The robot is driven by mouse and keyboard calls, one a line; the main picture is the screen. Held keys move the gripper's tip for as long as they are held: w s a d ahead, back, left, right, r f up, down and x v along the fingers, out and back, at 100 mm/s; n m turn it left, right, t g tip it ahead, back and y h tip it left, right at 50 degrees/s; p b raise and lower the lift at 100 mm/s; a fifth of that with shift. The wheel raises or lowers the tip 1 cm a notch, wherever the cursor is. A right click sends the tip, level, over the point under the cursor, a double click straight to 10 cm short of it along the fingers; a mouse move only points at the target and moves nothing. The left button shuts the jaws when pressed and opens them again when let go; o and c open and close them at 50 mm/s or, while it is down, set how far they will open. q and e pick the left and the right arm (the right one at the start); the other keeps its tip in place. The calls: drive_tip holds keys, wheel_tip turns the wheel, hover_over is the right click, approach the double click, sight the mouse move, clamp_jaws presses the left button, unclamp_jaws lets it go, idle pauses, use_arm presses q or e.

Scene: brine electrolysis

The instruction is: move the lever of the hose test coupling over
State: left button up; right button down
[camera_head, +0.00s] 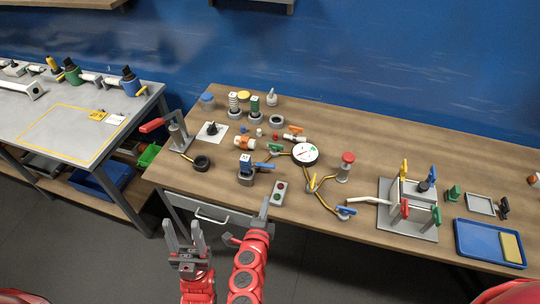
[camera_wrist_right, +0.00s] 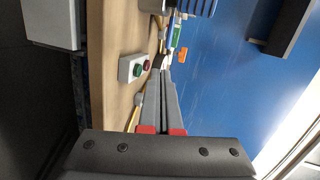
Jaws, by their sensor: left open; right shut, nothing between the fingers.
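The wooden bench (camera_head: 330,112) carries a round white gauge (camera_head: 305,152) with yellow hose running from it. My right gripper (camera_head: 265,206) is shut and empty at the bench's front edge, left of the button box (camera_head: 278,193). In the right wrist view its fingers (camera_wrist_right: 161,75) point past the button box (camera_wrist_right: 134,68). My left gripper (camera_head: 183,232) is open and empty in front of the bench, above the floor.
A blue-handled block (camera_head: 246,170) stands behind my right gripper. A red-topped post (camera_head: 345,165) stands right of the gauge. A clamp frame (camera_head: 380,218) and blue tray (camera_head: 462,244) lie to the right. A grey side table (camera_head: 35,110) is at left. A drawer (camera_head: 208,215) is below.

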drive_tip(key=a, duration=0.1)
drive_tip(key=b, duration=0.2)
approach(260, 165)
drive_tip(key=d, duration=0.1)
drive_tip(key=d+f, duration=0.1)
drive_tip(key=d, duration=0.1)
drive_tip(key=shift+s+d+f+y, duration=0.1)
drive_tip(key=shift+s+f+y, duration=0.1)
drive_tip(key=shift+s+y, duration=0.2)
drive_tip(key=x, duration=0.1)
drive_tip(key=p+x, duration=0.1)
drive_tip(key=x, duration=0.1)
drive_tip(key=r+p+x, duration=0.1)
drive_tip(key=x, duration=0.1)
drive_tip(key=shift+w, duration=0.35)
drive_tip(key=shift+w+d+f, duration=0.1)
drive_tip(key=shift+w+f, duration=0.1)
drive_tip(key=shift+w, duration=0.2)
